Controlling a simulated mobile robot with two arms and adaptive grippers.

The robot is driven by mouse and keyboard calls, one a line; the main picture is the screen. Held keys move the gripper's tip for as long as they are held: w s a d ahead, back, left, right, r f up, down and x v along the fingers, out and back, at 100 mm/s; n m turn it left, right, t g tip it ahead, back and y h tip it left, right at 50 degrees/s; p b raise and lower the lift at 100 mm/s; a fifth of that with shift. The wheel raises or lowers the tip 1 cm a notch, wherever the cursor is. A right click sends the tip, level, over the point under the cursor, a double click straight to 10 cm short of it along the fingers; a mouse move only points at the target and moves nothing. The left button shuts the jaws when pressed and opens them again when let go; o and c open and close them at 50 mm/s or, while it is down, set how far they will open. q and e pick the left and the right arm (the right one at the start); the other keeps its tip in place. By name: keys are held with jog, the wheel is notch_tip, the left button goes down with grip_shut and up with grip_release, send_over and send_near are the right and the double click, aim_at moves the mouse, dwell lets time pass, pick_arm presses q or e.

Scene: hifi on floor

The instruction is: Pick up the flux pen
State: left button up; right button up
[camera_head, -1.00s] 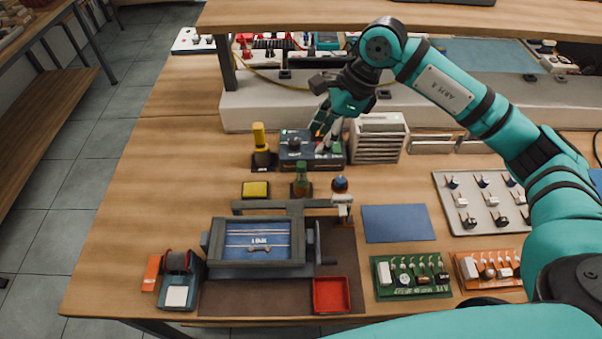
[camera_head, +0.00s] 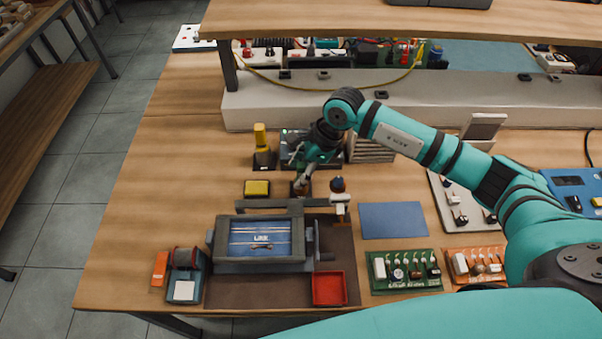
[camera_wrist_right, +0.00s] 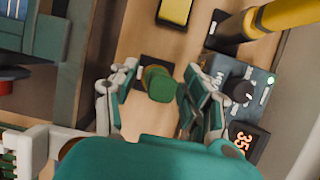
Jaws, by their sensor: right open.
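The flux pen (camera_wrist_right: 160,84), which I take to be the upright piece with the green cap, stands in a small dark holder (camera_wrist_right: 150,62). In the head view it is mostly hidden behind my right gripper (camera_head: 301,172). My right gripper (camera_wrist_right: 161,88) is open, pointing down at the pen. In the right wrist view one finger is on each side of the green cap, with a gap to each finger visible. My left gripper is in neither view.
A soldering station (camera_wrist_right: 243,90) stands close beside one finger, with a yellow-handled iron (camera_head: 260,140) to its left. A yellow sponge (camera_head: 257,188) lies left of the pen. The board holder frame (camera_head: 262,262) and a red tray (camera_head: 328,289) are in front. A blue mat (camera_head: 393,220) lies right.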

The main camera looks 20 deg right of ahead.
jog(key=shift+c, duration=0.4)
grip_shut()
notch_tip(320, 180, up, 9)
jog(key=shift+b, duration=1.25)
jog(key=shift+r, duration=0.55)
jog(key=shift+s, duration=0.1)
